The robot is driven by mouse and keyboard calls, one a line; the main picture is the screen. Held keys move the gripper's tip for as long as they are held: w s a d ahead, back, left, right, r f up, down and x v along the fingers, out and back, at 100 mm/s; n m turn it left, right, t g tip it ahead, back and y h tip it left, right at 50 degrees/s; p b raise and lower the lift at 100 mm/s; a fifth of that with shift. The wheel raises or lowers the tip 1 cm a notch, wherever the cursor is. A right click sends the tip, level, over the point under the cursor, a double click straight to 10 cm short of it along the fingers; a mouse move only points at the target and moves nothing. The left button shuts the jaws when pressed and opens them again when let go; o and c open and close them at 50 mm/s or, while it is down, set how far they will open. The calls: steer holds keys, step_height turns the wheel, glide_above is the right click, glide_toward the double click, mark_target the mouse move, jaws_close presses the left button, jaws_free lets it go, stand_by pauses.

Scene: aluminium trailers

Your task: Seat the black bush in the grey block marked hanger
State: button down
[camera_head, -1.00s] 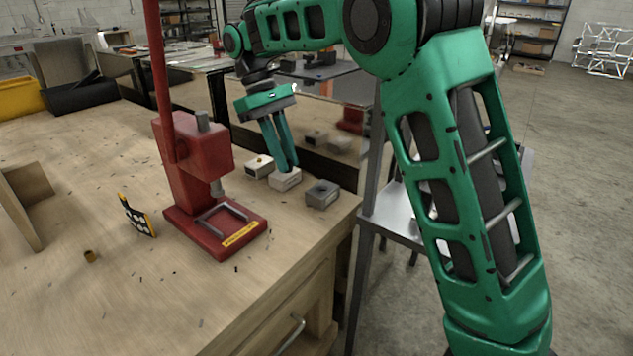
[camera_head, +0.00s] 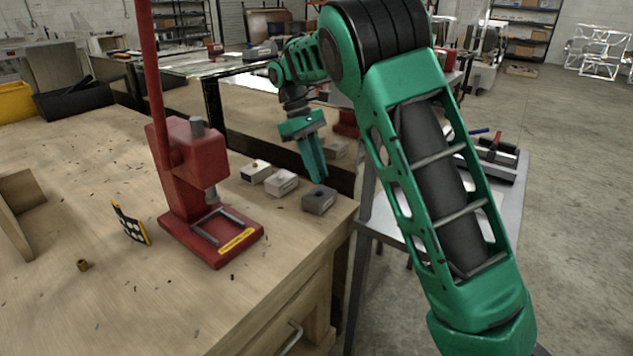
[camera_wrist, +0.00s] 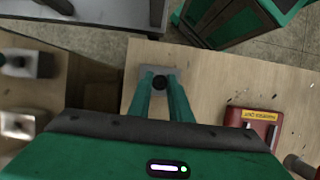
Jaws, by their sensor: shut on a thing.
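The grey block (camera_head: 318,203) stands at the right end of a short row of blocks near the bench's right edge. My gripper (camera_head: 319,181) points down just over it. In the wrist view a black round thing, which I take for the black bush (camera_wrist: 160,83), shows between my fingertips (camera_wrist: 160,80), with the grey block (camera_wrist: 168,72) around it in the picture. My gripper is shut on the bush. In the head view my fingers hide the bush. I cannot tell whether the bush touches the block or is above it. The block's marking is not readable.
Two paler blocks, one (camera_head: 281,183) and another (camera_head: 256,172), stand left of the grey one. A red press (camera_head: 190,175) stands further left, with a dotted board (camera_head: 131,223) and a small brass bush (camera_head: 83,265). A shiny panel behind mirrors the blocks.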

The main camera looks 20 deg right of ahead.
steer(key=shift+f, duration=1.75)
steer(key=shift+f, duration=0.1)
steer(key=c, duration=1.6)
jaws_free()
